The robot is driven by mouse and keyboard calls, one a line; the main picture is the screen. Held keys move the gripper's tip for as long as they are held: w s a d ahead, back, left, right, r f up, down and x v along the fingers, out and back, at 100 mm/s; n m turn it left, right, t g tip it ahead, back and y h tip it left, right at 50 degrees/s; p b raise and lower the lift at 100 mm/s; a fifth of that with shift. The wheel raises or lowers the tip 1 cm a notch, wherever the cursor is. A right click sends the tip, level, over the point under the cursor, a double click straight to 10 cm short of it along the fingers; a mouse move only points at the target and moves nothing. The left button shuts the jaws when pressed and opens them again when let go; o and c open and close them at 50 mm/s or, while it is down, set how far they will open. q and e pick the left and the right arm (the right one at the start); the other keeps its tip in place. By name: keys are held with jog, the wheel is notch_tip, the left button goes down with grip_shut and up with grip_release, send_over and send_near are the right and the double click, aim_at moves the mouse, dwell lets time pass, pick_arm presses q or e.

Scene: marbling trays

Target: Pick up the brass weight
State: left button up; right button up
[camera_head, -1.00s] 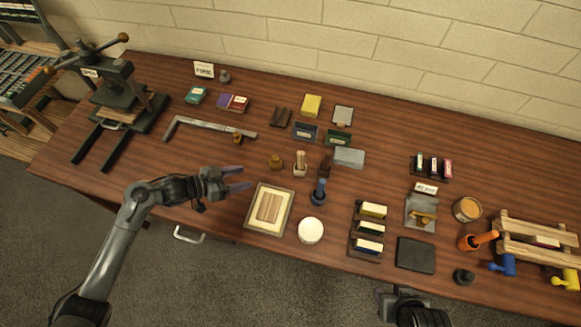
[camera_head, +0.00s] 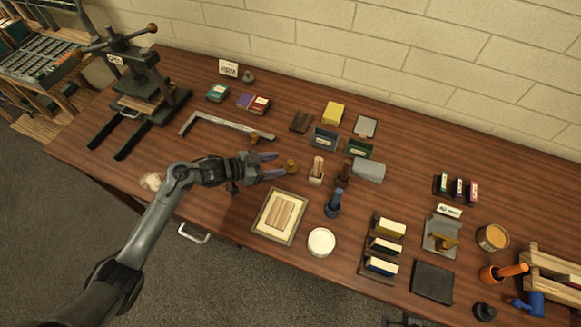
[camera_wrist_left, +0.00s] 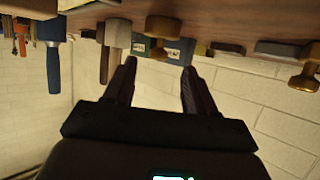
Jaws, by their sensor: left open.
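The brass weight (camera_head: 291,166), a small knob-shaped piece, stands on the wooden table just off the fingertips of my left gripper (camera_head: 272,166). The gripper is open, its two fingers pointing right toward the weight. In the left wrist view, which appears upside down, a brass piece (camera_wrist_left: 162,30) that looks like the weight shows ahead between the open fingers (camera_wrist_left: 160,85), apart from them. A second brass piece (camera_head: 254,136) stands by the metal square; it seems to be at the right of the wrist view (camera_wrist_left: 305,72). Only a dark bit of my right arm shows at the bottom edge.
A framed tray (camera_head: 262,230) lies in front, beside a white round dish (camera_head: 321,242). A metal square (camera_head: 205,121) lies behind my arm.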

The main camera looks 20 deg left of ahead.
aim_at(288, 163)
pick_arm(q)
jog(key=x, duration=0.4)
jog(key=shift+s+d, duration=0.1)
grip_shut()
jog(key=shift+r, duration=0.1)
